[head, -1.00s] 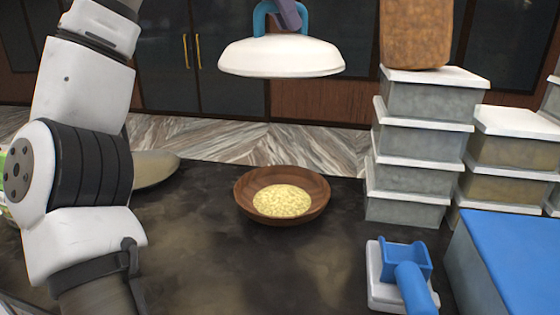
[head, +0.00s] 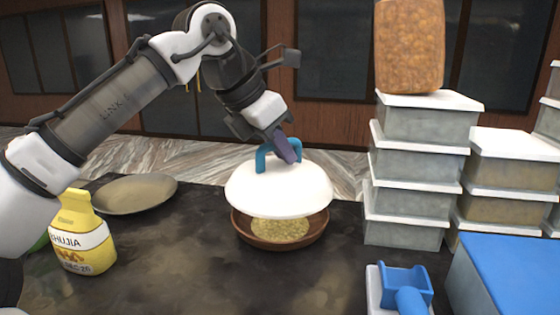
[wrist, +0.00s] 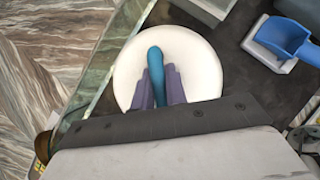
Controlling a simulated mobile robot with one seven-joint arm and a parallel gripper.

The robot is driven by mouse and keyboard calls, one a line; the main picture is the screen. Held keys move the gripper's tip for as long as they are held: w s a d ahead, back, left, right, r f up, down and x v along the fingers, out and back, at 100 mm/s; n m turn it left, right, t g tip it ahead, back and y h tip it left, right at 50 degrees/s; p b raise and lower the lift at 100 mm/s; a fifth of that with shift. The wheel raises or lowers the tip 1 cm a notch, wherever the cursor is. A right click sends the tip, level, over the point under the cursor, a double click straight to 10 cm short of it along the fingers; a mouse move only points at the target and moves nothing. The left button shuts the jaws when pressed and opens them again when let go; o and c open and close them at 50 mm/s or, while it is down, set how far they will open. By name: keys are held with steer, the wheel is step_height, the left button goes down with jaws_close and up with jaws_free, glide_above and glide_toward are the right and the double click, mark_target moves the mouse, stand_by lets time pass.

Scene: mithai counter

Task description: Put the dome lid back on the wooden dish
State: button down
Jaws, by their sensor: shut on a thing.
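The white dome lid (head: 278,191) has a blue loop handle (head: 263,157). My gripper (head: 287,150) is shut on that handle and holds the lid over the wooden dish (head: 240,232). The lid looks slightly tilted and covers the back part of the dish in the head view. The yellow crumbly food (head: 280,230) still shows under the lid's front edge, so the lid appears to be above the rim.
Stacked grey boxes with white lids (head: 405,175) stand to the right, with a brown block (head: 409,45) on top. A blue scoop (head: 405,285) and a blue-topped box (head: 510,275) are at front right. A yellow packet (head: 82,235) and a shallow plate (head: 135,193) are at left.

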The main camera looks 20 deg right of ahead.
mark_target(280, 165)
step_height(280, 165, down, 3)
steer(key=shift+a, duration=0.1)
steer(key=shift+f+b, duration=0.3)
steer(key=shift+f, duration=0.3)
steer(key=c, duration=1.4)
jaws_free()
steer(key=shift+r+p, duration=0.55)
steer(key=shift+r, duration=0.1)
steer(key=b+v, duration=0.2)
steer(key=v, duration=1)
